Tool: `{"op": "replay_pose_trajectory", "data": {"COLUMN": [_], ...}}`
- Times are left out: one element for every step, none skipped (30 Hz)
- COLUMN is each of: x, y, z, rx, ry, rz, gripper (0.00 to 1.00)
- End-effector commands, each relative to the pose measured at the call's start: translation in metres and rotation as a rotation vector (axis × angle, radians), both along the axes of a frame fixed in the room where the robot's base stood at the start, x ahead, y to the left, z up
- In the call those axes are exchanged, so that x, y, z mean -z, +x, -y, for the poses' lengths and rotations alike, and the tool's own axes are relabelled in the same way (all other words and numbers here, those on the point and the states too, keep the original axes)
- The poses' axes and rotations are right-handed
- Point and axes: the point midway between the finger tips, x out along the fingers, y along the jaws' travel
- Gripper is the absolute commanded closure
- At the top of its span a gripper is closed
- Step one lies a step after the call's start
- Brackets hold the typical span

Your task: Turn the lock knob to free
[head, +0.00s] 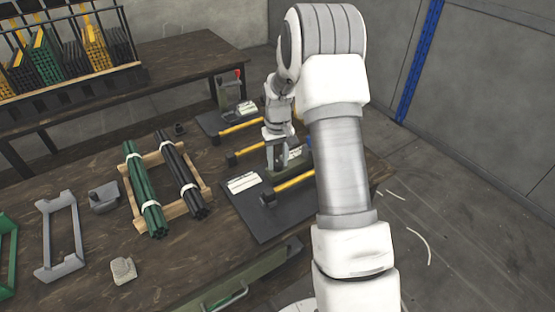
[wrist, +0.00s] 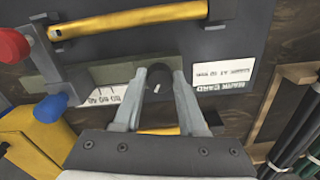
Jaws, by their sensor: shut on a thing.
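The lock knob (wrist: 160,76) is a dark round knob with a short white mark on its face, on a grey-green press body (wrist: 100,74). My gripper (wrist: 163,88) is shut on it, with one finger on each side in the wrist view. In the head view my gripper (head: 277,163) points down over the nearer press, and the knob is hidden there. A white number scale (wrist: 105,95) lies beside the knob, partly behind a finger. The words for the knob's positions cannot be seen.
A yellow bar (wrist: 130,22) runs above the knob. Green tubes (head: 142,190) on a wooden rack lie left of the press in the head view.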

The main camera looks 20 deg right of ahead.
Motion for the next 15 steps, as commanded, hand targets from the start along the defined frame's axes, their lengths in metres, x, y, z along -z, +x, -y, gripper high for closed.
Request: {"op": "replay_pose_trajectory", "data": {"x": [-0.0016,-0.0016,-0.0017,-0.0017,-0.0017,-0.0018,-0.0018,-0.0018,-0.0018,-0.0018,-0.0018,-0.0018,-0.0017,-0.0017,-0.0016], "y": [0.0006,0.0007,0.0008,0.0008,0.0007,0.0008,0.0009,0.0010,0.0010,0.0010,0.0010,0.0009,0.0010,0.0010,0.0012], "z": [0.0006,0.0006,0.0007,0.0010,0.0013,0.0014,0.0012,0.0011,0.0012,0.0015,0.0019,0.0021,0.0021,0.0020,0.0018], "rx": [-0.043,-0.071,-0.107,-0.134,-0.159,-0.192,-0.216,-0.240,-0.270,-0.290,-0.311,-0.335,-0.353,-0.369,-0.390], "ry": [0.000,0.000,0.001,0.000,0.000,0.000,0.000,0.000,0.000,0.000,-0.001,-0.001,0.000,0.000,0.000], "rz": [0.002,0.003,0.003,0.003,0.003,0.003,0.003,0.003,0.003,0.003,0.003,0.003,0.003,0.003,0.003], "gripper": [1.00,1.00,1.00,1.00,1.00,1.00,1.00,1.00,1.00,1.00,1.00,1.00,1.00,1.00,1.00]}}
